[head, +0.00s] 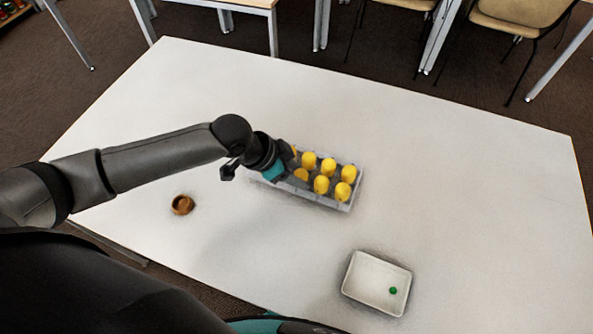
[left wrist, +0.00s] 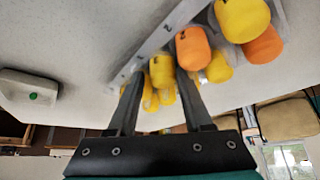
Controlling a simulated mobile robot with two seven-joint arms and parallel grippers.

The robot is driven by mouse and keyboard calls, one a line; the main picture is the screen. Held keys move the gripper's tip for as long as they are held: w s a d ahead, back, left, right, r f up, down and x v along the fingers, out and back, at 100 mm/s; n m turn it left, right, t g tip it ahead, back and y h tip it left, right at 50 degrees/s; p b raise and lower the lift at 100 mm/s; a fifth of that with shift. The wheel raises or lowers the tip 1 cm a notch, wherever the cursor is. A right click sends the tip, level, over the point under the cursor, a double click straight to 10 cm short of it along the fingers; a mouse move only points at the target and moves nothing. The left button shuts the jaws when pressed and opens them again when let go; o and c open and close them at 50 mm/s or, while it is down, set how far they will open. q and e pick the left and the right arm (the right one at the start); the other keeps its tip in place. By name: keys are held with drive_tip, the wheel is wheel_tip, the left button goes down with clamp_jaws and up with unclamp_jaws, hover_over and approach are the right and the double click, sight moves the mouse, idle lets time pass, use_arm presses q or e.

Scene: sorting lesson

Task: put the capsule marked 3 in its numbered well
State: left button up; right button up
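A grey rack (head: 325,201) with yellow capsules (head: 343,191) and orange ones (head: 301,175) standing in it is near the middle of the white table. In the left wrist view, an orange capsule (left wrist: 193,48) and yellow capsules (left wrist: 242,18) carry small dark marks on their ends. I cannot read a 3 on any of them for certain. My left gripper (left wrist: 160,78) is at the rack's left end, its fingers apart. A yellow capsule (left wrist: 162,71) shows between the fingertips, with a gap beside it. In the head view the wrist hides the rack's left part. My right gripper is not in view.
A white tray (head: 362,298) with a small green ball (head: 393,291) lies near the table's front edge. A small brown ring-shaped bowl (head: 182,205) stands left of the rack. The table (head: 470,180) is clear to the right and behind.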

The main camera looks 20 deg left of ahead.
use_arm(q)
drive_tip(key=shift+s+a+r, duration=0.1)
drive_tip(key=shift+a+r, duration=0.1)
drive_tip(key=shift+r, duration=0.3)
drive_tip(key=p+v, duration=0.3)
drive_tip(key=v, duration=0.8)
drive_tip(key=shift+p, duration=0.3)
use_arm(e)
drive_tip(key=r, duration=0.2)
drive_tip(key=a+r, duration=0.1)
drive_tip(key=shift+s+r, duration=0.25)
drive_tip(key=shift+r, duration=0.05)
use_arm(q)
drive_tip(key=shift+r, duration=0.1)
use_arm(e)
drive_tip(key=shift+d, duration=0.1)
